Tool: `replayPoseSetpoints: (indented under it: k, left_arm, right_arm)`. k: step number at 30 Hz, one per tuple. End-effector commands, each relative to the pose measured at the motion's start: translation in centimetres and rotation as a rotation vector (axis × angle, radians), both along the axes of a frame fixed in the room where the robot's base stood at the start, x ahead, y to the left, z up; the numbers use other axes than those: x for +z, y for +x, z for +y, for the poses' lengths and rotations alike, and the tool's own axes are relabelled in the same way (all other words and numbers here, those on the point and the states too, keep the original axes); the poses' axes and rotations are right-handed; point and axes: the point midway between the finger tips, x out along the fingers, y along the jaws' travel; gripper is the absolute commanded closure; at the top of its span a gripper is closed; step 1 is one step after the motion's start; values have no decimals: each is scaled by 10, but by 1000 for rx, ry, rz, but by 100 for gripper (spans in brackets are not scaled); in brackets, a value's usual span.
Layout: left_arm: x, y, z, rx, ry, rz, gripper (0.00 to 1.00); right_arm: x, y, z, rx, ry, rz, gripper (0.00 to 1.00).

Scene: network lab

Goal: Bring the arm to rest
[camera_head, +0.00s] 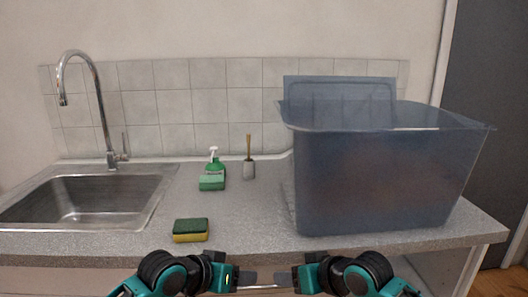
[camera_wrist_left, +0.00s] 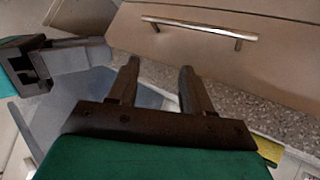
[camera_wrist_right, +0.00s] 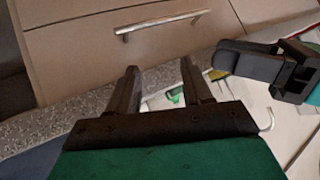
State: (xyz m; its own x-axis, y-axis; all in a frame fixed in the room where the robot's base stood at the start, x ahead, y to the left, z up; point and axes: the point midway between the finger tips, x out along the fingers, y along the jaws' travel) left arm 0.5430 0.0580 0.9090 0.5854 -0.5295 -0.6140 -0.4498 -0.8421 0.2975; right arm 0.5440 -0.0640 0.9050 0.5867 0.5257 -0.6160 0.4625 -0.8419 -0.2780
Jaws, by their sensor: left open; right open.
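My left gripper (camera_head: 238,279) and my right gripper (camera_head: 291,279) are low in front of the counter, at the bottom of the head view. They point toward each other with a small gap between them. In the left wrist view the two fingers of the left gripper (camera_wrist_left: 157,75) stand apart with nothing between them. In the right wrist view the right gripper (camera_wrist_right: 160,78) also has its fingers apart and empty. Each wrist view shows part of the opposite gripper at its side.
Behind the grippers is a drawer front with a metal handle (camera_wrist_left: 200,30). On the counter (camera_head: 245,215) are a sponge (camera_head: 190,230), a green soap bottle (camera_head: 213,172), a brush in a holder (camera_head: 249,165) and a large blue-grey bin (camera_head: 375,180). A sink (camera_head: 85,200) is at left.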

Motion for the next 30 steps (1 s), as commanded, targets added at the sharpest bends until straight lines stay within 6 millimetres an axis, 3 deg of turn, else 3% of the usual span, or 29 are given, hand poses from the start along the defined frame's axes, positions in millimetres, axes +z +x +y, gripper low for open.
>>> replayPoseSetpoints:
  k: [1,8,15,21,24,30]
  left_arm:
    - [-19,-12,0,14,-17,-4,50]
    - [-84,-62,20,114,-25,-80,50]
    - [-141,-135,64,228,70,-147,50]
    - [-168,-196,101,279,196,-183,50]
    - [-174,-216,112,286,242,-192,50]
    - [-177,-228,120,288,274,-201,50]
  right_arm:
    - [-19,-12,0,-14,15,-3,50]
    - [-84,-63,-20,-120,25,-76,50]
    - [-139,-137,-61,-234,-64,-139,50]
    - [-166,-198,-96,-288,-180,-174,50]
    - [-171,-217,-106,-295,-225,-186,50]
    - [-173,-229,-114,-299,-254,-194,50]
